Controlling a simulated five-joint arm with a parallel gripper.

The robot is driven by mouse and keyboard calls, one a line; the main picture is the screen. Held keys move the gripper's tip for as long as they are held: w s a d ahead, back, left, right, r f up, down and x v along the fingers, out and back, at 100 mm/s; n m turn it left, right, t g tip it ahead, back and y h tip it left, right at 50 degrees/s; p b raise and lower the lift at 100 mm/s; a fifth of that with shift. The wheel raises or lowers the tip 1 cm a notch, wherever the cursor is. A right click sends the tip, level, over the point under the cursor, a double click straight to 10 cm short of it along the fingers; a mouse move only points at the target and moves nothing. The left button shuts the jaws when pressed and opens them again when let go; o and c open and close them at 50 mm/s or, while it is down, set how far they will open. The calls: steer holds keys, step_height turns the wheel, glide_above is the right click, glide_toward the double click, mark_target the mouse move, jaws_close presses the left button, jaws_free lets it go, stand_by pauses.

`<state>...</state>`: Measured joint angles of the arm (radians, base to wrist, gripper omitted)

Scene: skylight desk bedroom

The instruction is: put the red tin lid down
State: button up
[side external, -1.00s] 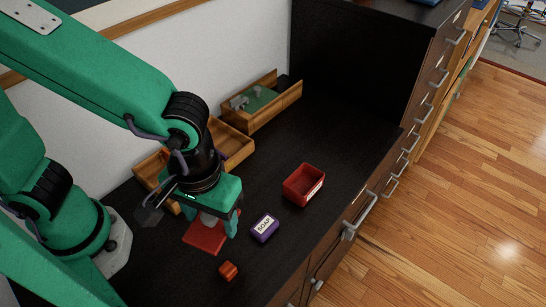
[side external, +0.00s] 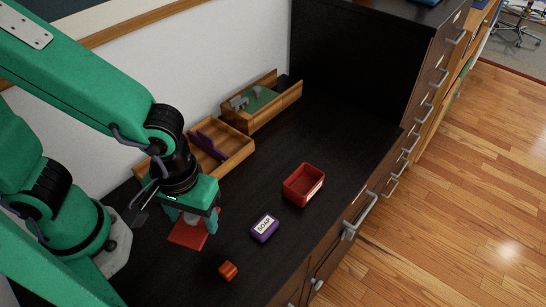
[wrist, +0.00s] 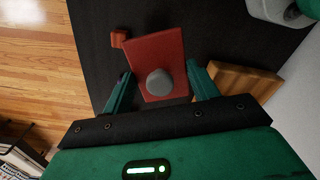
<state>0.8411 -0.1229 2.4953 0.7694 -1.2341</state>
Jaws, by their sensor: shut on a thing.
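The red tin lid (side external: 186,236) is a flat red plate with a grey knob, low over the dark desktop under my gripper (side external: 197,222). In the wrist view the lid (wrist: 160,48) lies between the two green fingers, its grey knob (wrist: 159,82) facing the camera. My gripper (wrist: 159,72) is shut on the lid, with a finger at each side. I cannot tell whether the lid touches the desktop. The red open tin (side external: 304,185) stands to the right, apart from the lid, with nothing visible inside.
A purple soap box (side external: 264,228) and a small orange-red block (side external: 228,271) lie near the lid. A wooden tray (side external: 236,160) with a purple thing in it and a wooden box (side external: 290,96) with grey pieces stand along the wall.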

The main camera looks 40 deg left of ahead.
steer(key=w+a+f, duration=0.1)
steer(key=w, duration=0.1)
steer(key=w+a+f, duration=0.1)
steer(key=w+f, duration=0.1)
steer(key=w, duration=0.1)
steer(key=w+a+f, duration=0.2)
steer(key=shift+w+a+f, duration=0.1)
steer(key=shift+w+f, duration=0.05)
steer(key=shift+w, duration=0.2)
steer(key=shift+f, duration=0.1)
steer(key=shift+f, duration=1.9)
steer(key=shift+f, duration=0.15)
steer(key=o, duration=1)
steer(key=shift+c, duration=0.2)
step_height(320, 180, up, 12)
steer(key=shift+r, duration=0.2)
